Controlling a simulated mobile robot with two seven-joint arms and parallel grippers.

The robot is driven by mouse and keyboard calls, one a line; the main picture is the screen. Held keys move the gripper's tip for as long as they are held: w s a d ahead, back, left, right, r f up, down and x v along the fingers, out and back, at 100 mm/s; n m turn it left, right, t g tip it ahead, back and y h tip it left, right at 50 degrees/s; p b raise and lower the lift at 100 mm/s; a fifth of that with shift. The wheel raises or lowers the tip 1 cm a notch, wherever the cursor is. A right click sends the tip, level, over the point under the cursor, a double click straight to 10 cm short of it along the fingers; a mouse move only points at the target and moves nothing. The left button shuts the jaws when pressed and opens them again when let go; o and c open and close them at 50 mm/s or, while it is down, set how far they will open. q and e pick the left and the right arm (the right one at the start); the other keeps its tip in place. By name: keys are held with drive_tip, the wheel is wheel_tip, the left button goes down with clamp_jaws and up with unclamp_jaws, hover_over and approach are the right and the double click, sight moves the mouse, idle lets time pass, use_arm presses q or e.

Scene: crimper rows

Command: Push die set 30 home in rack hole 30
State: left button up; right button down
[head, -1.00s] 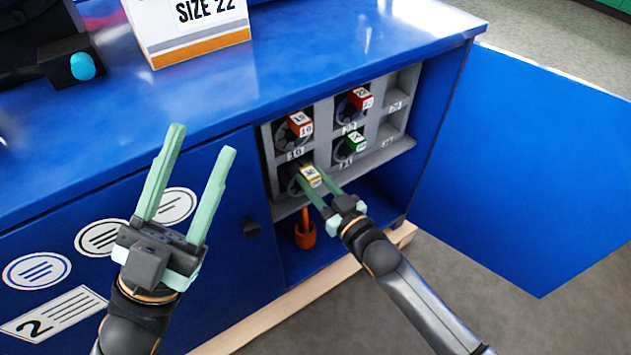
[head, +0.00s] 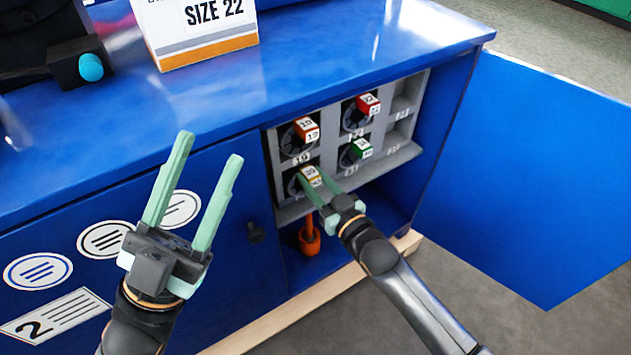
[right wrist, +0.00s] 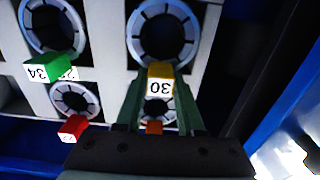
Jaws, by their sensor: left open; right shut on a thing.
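Die set 30 (head: 311,175) has a yellow block end with a white label. It sits at the lower left hole of the grey rack (head: 330,180), its block standing out from the front. In the right wrist view its block (right wrist: 160,78) reads 30, upside down, in front of a ringed hole (right wrist: 162,28). My right gripper (head: 322,187) is shut on this block, one finger on each side; it also shows in the right wrist view (right wrist: 160,100). How deep the set sits is hard to tell. My left gripper (head: 207,165) is open and empty, in front of the closed blue door.
An orange-red set (head: 306,129) is above, a red one (head: 367,104) at upper right and a green one (head: 360,148) beside. An orange object (head: 309,240) stands below the rack. The open blue door (head: 540,180) is at right; the counter (head: 330,60) overhangs.

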use_arm(q)
drive_tip(key=shift+f, duration=0.2)
use_arm(e)
drive_tip(key=shift+w+a+r, duration=0.4)
drive_tip(key=shift+w+r, duration=0.05)
drive_tip(key=shift+r, duration=0.05)
drive_tip(key=c, duration=0.9)
unclamp_jaws()
drive_tip(key=o, duration=0.5)
drive_tip(key=shift+f, duration=0.25)
drive_tip(key=shift+c, duration=0.2)
drive_tip(key=shift+s+d+f, duration=0.1)
drive_tip(key=shift+s+f, duration=0.05)
drive_tip(key=shift+f, duration=0.35)
drive_tip(key=shift+r, duration=0.1)
use_arm(q)
drive_tip(key=shift+s+a+r+p, duration=0.1)
drive_tip(key=shift+a+r+p, duration=0.05)
drive_tip(key=shift+r+p, duration=1.75)
use_arm(e)
drive_tip(key=v, duration=1.2)
drive_tip(key=shift+r, duration=0.3)
use_arm(q)
drive_tip(key=shift+r+m, duration=0.15)
drive_tip(key=shift+m, duration=0.25)
use_arm(e)
drive_tip(key=shift+s+d, duration=0.1)
drive_tip(key=shift+s, duration=0.05)
